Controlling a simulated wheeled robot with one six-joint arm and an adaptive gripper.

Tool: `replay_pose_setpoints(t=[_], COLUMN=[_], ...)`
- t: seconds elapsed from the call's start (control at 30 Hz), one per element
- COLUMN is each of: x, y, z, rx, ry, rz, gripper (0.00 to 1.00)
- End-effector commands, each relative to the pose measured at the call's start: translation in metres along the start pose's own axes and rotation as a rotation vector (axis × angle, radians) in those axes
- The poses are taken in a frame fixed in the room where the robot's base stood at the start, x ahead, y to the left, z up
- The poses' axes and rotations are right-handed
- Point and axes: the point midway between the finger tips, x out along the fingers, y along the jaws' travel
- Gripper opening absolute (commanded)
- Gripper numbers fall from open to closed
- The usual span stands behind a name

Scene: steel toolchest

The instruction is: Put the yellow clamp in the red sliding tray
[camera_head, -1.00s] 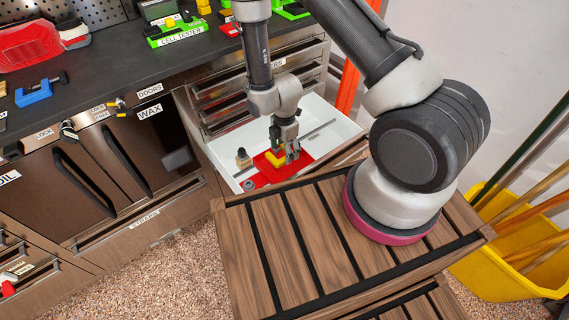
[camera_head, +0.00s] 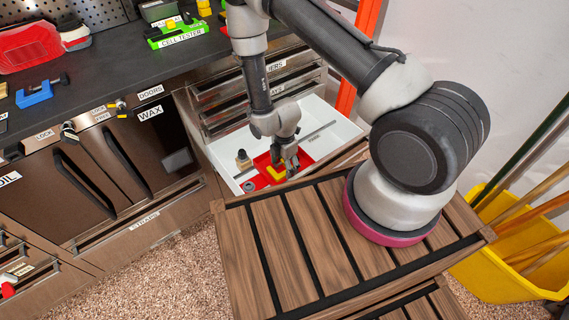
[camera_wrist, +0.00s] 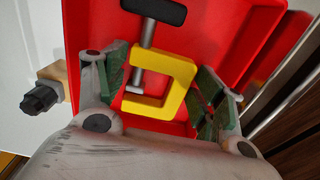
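The yellow clamp (camera_wrist: 182,75) lies between my finger pads in the wrist view, its dark screw handle toward the top. It also shows as a small yellow shape beside my fingers in the head view (camera_head: 277,172). My gripper (camera_wrist: 165,85) is open, with a green-padded finger on each side of the clamp and red showing around it. In the head view my gripper (camera_head: 291,168) is low at the red sliding tray (camera_head: 263,162). The tray sits in the open white drawer. Whether the clamp rests fully on the tray floor is hard to tell.
A bottle-like item with a dark cap (camera_head: 243,158) stands in the white drawer (camera_head: 335,121) left of the tray. A grey round part (camera_head: 249,186) lies near it. A wooden slatted surface (camera_head: 290,240) is just in front. The drawer's right side has free room.

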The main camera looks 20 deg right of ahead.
Motion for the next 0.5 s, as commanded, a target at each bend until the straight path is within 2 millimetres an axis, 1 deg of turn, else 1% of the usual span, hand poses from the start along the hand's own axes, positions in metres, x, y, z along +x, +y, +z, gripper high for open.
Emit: replay_pose_setpoints(t=[0.37,0.5], x=[-0.001,-0.011], y=[0.000,0.001], z=[0.000,0.000], rx=[0.000,0.000], ry=[0.000,0.000], rz=[0.000,0.002], gripper=[0.84,0.84])
